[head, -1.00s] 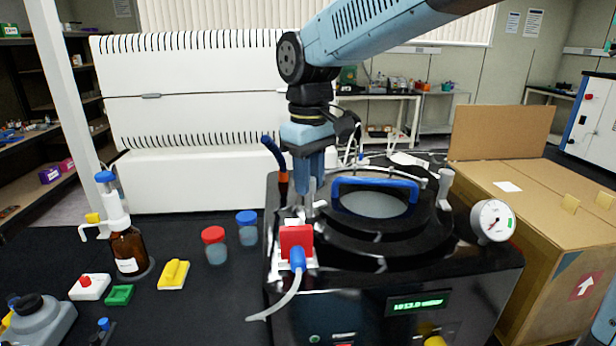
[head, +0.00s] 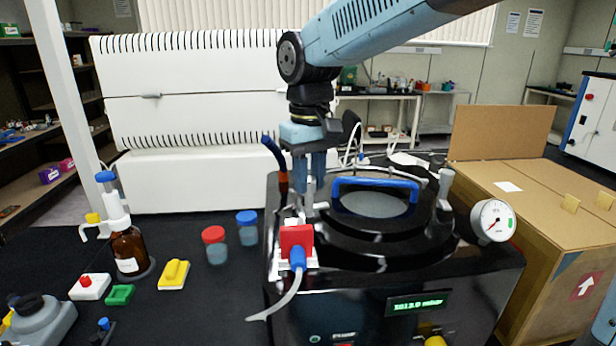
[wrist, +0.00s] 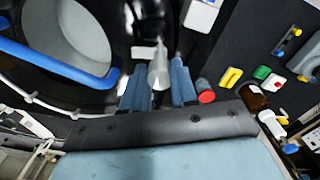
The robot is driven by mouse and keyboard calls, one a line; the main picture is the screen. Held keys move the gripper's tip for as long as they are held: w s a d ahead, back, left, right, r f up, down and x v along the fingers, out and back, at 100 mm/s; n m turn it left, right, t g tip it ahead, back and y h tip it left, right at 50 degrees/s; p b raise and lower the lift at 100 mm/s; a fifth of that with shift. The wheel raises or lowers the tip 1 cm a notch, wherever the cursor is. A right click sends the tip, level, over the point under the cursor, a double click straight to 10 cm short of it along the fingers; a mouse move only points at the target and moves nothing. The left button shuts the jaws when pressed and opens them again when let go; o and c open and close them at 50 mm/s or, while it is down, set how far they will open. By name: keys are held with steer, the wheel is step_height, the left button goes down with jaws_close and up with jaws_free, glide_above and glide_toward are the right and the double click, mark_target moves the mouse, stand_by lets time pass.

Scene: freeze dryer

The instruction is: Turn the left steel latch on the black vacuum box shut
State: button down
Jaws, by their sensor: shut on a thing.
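The black vacuum box (head: 400,270) stands at the front right with its round windowed lid and blue handle (head: 375,183) on top. The left steel latch (head: 311,187) is at the lid's left side, partly hidden by my fingers. My gripper (head: 313,193) points down over it, shut on its upright steel knob. In the wrist view the pale conical knob (wrist: 158,68) stands between the two blue fingers of my gripper (wrist: 157,90). The right steel latch (head: 445,187) stands upright at the lid's other side.
A red-and-white valve block with a blue hose fitting (head: 297,245) sits just in front of the latch. A blue-orange tube (head: 275,160) rises close to the left of my gripper. A pressure gauge (head: 493,222) is at the right. Jars and a bottle (head: 128,250) stand left.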

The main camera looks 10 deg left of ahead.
steer(key=c, duration=0.9)
jaws_free()
steer(key=shift+r, duration=0.1)
step_height(320, 180, up, 14)
steer(key=shift+f, duration=0.25)
steer(key=s+d+f+m+t, duration=0.2)
steer(key=s+d+f, duration=0.1)
steer(key=d, duration=0.7)
steer(key=s+d+f+m+t, duration=0.1)
steer(key=s+d+f+m, duration=0.2)
steer(key=d+f, duration=0.3)
steer(key=s+d+f+m+t, duration=0.2)
steer(key=s+d+f+m, duration=0.1)
steer(key=d, duration=1.1)
steer(key=shift+s+d+f+t, duration=0.2)
steer(key=shift+s+f+t, duration=0.1)
steer(key=shift+s+f, duration=0.6)
